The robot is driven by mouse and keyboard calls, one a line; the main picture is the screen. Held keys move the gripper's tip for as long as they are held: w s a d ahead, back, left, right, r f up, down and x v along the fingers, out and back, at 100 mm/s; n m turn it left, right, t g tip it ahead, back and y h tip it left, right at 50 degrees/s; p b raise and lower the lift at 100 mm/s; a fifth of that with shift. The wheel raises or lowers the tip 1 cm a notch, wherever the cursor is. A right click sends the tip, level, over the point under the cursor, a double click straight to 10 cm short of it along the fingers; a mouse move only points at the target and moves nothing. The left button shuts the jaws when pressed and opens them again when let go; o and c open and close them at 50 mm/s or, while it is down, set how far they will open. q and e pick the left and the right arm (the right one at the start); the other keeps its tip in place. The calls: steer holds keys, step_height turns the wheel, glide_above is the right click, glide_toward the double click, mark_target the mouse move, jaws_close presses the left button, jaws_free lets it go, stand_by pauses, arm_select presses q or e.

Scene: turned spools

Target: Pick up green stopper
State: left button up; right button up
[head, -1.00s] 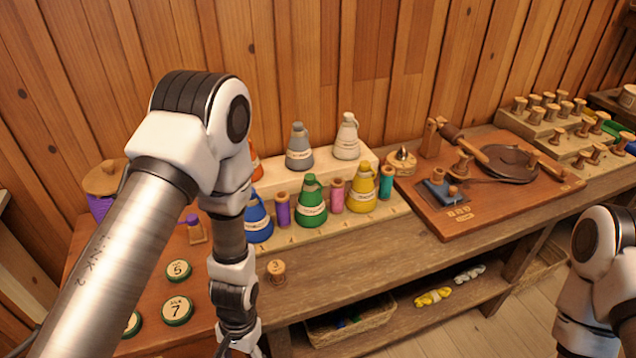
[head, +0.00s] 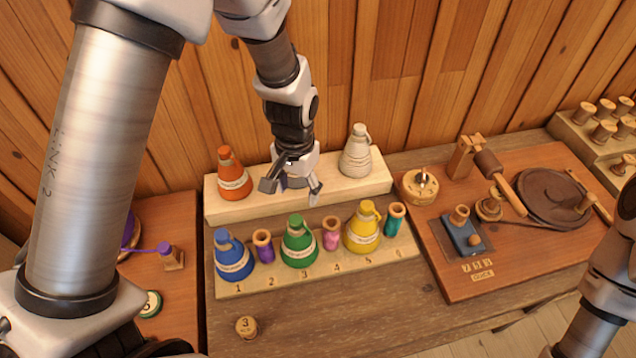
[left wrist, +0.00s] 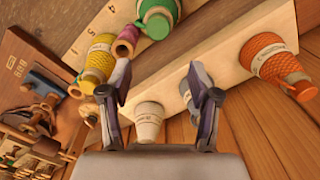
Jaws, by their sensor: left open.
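The green stopper (head: 296,220) tops a green cone bottle (head: 299,248) with a pale label, upright in the front row between a purple spool and a pink spool. The green bottle also shows at the top of the left wrist view (left wrist: 156,18), partly cut off. My left gripper (head: 291,192) is open and points down over the back step, behind the green bottle in the head view and apart from it. It appears to hide most of the grey bottle there. In the left wrist view its fingers (left wrist: 158,84) spread with nothing gripped. My right gripper is out of view.
Blue (head: 233,257) and yellow (head: 362,230) bottles share the front row. Orange (head: 233,176) and white (head: 355,152) bottles stand on the back step. A wooden wall rises close behind. A numbered spool (head: 246,327) stands in front; bare tabletop lies to its right.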

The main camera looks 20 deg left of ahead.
mark_target(296, 219)
arm_select(q)
steer(key=s+f+p, duration=0.1)
steer(key=s, duration=0.1)
steer(key=s+f, duration=0.1)
steer(key=s, duration=0.1)
steer(key=shift+s+f+p, duration=0.1)
steer(key=shift+f+p, duration=0.1)
steer(key=shift+p, duration=0.2)
steer(key=f, duration=0.1)
steer(key=w+f, duration=0.1)
steer(key=f, duration=0.1)
steer(key=w+f, duration=0.1)
steer(key=shift+f+p, duration=0.3)
steer(key=shift+p, duration=0.1)
steer(key=shift+w+f, duration=0.1)
steer(key=shift+w, duration=0.1)
steer(key=shift+s, duration=0.15)
steer(key=shift+s+r, duration=0.35)
steer(key=shift+s, duration=0.1)
steer(key=c, duration=0.9)
steer(key=shift+o, duration=0.2)
steer(key=shift+w+d+f, duration=0.1)
steer(key=shift+w+f, duration=0.05)
steer(key=shift+w, duration=0.15)
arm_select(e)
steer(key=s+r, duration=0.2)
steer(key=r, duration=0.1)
